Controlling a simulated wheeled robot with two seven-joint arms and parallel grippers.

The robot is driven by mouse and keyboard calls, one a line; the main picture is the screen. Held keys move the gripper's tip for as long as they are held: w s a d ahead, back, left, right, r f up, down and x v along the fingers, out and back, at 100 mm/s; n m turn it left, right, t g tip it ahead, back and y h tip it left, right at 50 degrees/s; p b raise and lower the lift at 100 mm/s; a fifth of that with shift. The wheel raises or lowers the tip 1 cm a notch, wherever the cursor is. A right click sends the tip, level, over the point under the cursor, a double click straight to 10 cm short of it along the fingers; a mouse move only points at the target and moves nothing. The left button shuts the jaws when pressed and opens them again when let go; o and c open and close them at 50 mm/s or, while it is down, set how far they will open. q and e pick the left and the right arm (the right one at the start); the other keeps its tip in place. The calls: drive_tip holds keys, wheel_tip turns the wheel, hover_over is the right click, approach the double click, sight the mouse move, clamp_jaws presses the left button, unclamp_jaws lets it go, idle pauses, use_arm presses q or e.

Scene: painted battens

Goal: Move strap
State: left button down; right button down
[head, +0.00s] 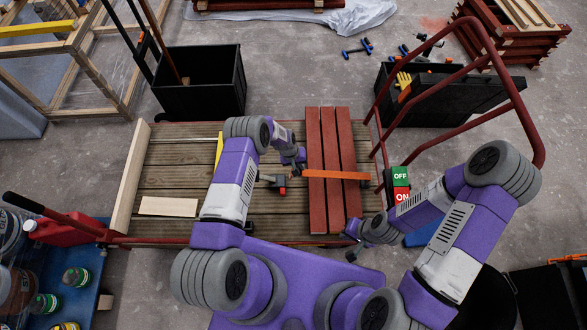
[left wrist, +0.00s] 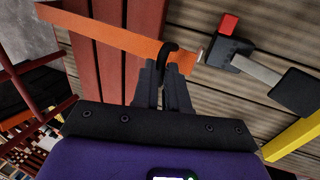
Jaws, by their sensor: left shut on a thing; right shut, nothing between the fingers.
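The orange strap (head: 338,175) lies across three dark red battens (head: 331,205) on the wooden deck of a cart (head: 180,155). My right gripper (head: 352,251) is shut and empty, low near the front ends of the battens.
A pale board (head: 168,206) and a yellow bar (head: 219,148) lie farther left. The OFF/ON box (head: 400,177) and red cart rail (head: 527,125) stand right. The deck's left part is mostly clear.

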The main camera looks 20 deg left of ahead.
use_arm(q)
drive_tip(key=w+d+r+y, duration=0.1)
drive_tip(key=w+d+r, duration=0.1)
drive_tip(key=d+r, duration=0.7)
drive_tip(key=shift+w+d+r, duration=0.2)
drive_tip(key=shift+d+r, duration=0.2)
drive_tip(key=shift+r, duration=0.05)
drive_tip(key=c, duration=1.2)
unclamp_jaws()
drive_tip(key=shift+w+f, duration=0.1)
drive_tip(key=shift+f, duration=0.05)
drive_tip(key=shift+o, duration=0.2)
drive_tip(key=shift+a, duration=0.2)
drive_tip(key=shift+a, duration=0.1)
wheel_tip(320, 180, up, 8)
drive_tip(key=a+p, duration=0.1)
drive_tip(key=p, duration=0.2)
drive_tip(key=shift+s+f, duration=0.15)
drive_tip(key=shift+s, duration=0.05)
